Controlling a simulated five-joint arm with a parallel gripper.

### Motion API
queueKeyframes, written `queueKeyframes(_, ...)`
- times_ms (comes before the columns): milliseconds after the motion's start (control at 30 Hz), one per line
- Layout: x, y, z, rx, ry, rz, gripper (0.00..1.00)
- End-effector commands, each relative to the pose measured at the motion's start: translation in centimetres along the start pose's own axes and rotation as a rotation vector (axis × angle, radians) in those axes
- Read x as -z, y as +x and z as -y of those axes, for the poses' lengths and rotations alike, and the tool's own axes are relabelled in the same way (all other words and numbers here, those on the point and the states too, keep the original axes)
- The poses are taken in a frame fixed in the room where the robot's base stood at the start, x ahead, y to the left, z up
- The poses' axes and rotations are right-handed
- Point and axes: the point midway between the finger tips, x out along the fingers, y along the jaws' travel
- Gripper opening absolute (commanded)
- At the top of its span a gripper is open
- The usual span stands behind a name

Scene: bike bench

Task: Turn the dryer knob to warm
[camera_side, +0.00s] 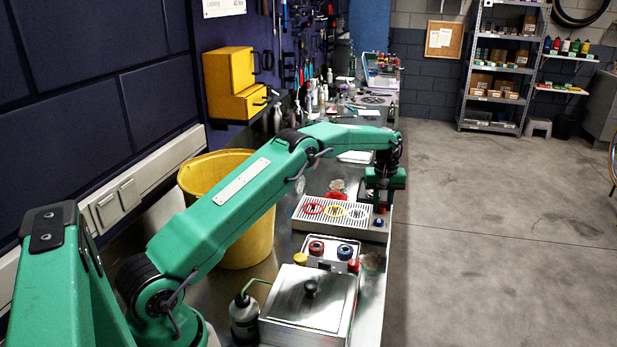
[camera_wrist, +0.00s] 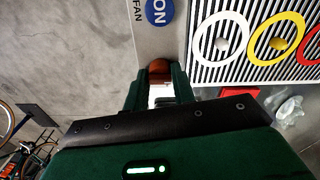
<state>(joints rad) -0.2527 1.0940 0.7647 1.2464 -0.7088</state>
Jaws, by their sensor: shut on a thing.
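The dryer (camera_side: 300,222) is a low pale box with a slatted top on the bench, and its slatted top (camera_wrist: 245,73) fills the upper right of the wrist view. A blue button (camera_wrist: 158,10) marked ON, with FAN beside it, sits on its plain panel; it also shows in the side view (camera_side: 379,222). The orange-brown knob (camera_wrist: 160,68) is between the fingertips of my gripper (camera_wrist: 158,78). My gripper (camera_side: 380,207) points down at the dryer's right end, shut on the knob. The fingers cover most of the knob, and its pointer and any warm marking are hidden.
White, yellow (camera_wrist: 277,44) and red rings lie on the slats. Nearer stand a metal box (camera_side: 290,318) with a black knob, a bottle (camera_side: 244,320) and a panel of red and blue round parts (camera_side: 345,250). A yellow bucket (camera_side: 255,232) stands left. Open floor lies right.

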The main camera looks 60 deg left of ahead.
Motion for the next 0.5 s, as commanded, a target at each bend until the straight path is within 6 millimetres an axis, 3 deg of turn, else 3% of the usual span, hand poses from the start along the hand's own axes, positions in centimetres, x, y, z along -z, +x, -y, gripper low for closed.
queueKeyframes(500,0.2,-0.07,0.41,0.011,0.277,0.017,0.03)
